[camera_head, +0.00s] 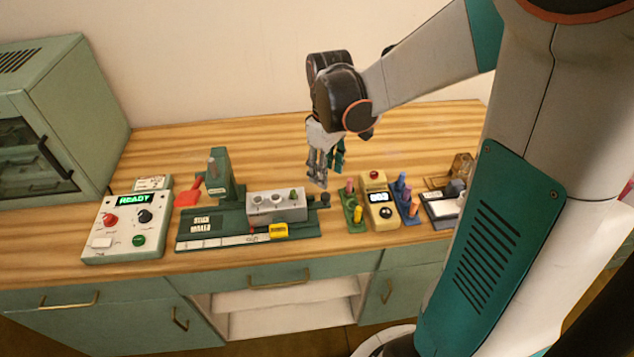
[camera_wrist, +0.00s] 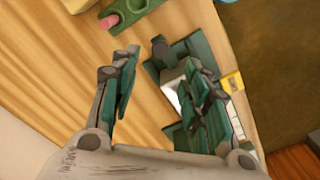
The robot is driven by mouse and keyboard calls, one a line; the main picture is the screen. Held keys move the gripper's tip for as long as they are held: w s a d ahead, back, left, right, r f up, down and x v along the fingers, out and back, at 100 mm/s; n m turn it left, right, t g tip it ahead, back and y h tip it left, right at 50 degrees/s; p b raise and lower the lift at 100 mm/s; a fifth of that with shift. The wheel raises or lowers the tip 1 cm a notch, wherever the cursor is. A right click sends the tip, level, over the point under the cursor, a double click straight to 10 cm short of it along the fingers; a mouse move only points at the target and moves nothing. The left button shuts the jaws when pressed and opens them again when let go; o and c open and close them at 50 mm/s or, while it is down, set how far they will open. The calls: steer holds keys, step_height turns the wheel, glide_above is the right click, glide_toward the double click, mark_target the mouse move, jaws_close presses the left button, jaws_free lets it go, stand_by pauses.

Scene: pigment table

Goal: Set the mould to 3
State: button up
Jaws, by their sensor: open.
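The stick maker (camera_head: 190,243) is a green base on the table, with a grey mould block (camera_head: 276,208) with several round holes on it. A dark knob (camera_head: 325,200) sits at the block's right end. A yellow marker (camera_head: 278,231) stands at the white scale strip (camera_head: 225,241) along the front; its numbers are too small to read. My gripper (camera_head: 322,178) is open and empty, above and behind the block's right end. In the wrist view, the right finger hides much of the grey mould block (camera_wrist: 172,97); the dark knob (camera_wrist: 160,46) shows between the open fingers.
A control box (camera_head: 125,228) reading READY stands left, beside a green cabinet (camera_head: 55,125). Right of the stick maker are a green tray (camera_head: 350,215) with small sticks, a yellow device (camera_head: 380,205) and a blue tray (camera_head: 407,205). The table behind is clear.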

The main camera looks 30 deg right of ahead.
mark_target(325, 195)
step_height(325, 195, down, 8)
steer(key=shift+f+b, duration=0.15)
steer(key=shift+b, duration=1.1)
jaws_close()
